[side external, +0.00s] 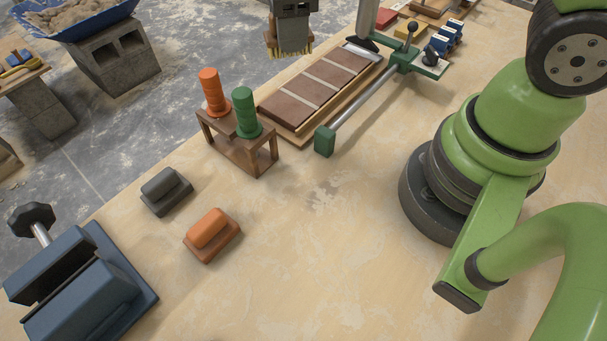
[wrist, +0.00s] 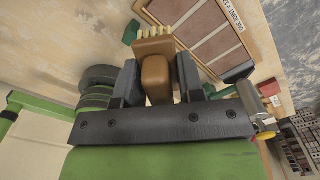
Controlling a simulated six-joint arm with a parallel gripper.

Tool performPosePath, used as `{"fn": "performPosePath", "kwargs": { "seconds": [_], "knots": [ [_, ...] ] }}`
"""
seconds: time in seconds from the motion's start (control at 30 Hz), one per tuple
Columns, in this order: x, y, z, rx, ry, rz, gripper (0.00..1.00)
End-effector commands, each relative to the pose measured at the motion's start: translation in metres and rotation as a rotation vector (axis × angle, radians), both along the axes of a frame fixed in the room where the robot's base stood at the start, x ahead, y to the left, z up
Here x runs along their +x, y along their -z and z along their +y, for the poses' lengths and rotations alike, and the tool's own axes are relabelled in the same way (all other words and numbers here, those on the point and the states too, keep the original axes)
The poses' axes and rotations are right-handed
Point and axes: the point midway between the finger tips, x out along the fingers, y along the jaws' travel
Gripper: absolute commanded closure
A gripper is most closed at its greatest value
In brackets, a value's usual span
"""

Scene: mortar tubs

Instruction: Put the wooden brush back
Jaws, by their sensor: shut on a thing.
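The wooden brush (wrist: 155,76) is between the two dark fingers of my gripper (wrist: 158,84) in the wrist view. Its brown handle points toward the palm and its pale bristles point away. In the side view my gripper (side external: 292,12) is at the top edge, partly cut off. The brush (side external: 288,46) hangs under it with the yellowish bristles down. It is near the far table edge, left of the tile panel; its height is hard to tell. The fingers hide part of the handle.
A tile panel (side external: 318,86) lies beside a green-ended bar (side external: 324,142). A wooden stand (side external: 238,150) holds orange and green handles. Grey (side external: 165,191) and orange (side external: 212,236) blocks and a blue vise (side external: 75,292) sit in front. Free table lies at front centre.

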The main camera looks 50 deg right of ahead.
Motion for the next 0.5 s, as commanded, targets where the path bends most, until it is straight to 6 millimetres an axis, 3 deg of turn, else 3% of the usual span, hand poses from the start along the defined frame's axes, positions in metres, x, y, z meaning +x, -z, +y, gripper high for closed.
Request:
{"fn": "performPosePath", "kwargs": {
  "seconds": [0.3, 0.5],
  "knots": [
    [-0.054, 0.000, 0.063, 0.000, -0.369, 0.000, 0.87],
    [-0.088, 0.000, 0.085, 0.001, -0.566, -0.001, 0.87]
  ]
}}
